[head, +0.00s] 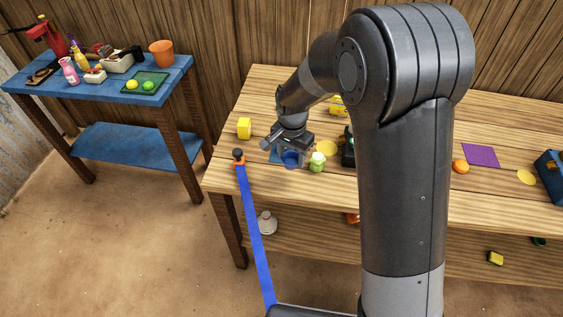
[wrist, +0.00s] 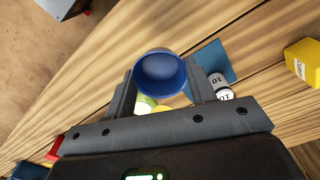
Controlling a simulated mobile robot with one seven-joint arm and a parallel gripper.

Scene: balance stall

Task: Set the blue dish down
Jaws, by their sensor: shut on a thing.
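The blue dish (wrist: 159,75) is a small round cup between the two fingers of my gripper (wrist: 160,88) in the wrist view. My gripper is shut on it. In the head view my gripper (head: 291,147) points down over the left part of the wooden table, with the blue dish (head: 291,159) at its fingertips. I cannot tell whether the dish touches the table. A blue square (wrist: 217,61) lies flat on the table beside the dish; in the head view it (head: 275,157) is partly hidden by the gripper.
Near the dish are a green object (head: 317,163), a yellow disc (head: 327,148) and a yellow block (head: 244,128). A white cylinder marked 10 (wrist: 225,94) is close to the right finger. A blue strap (head: 255,230) runs down from the table's left front corner. My arm hides the table's middle.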

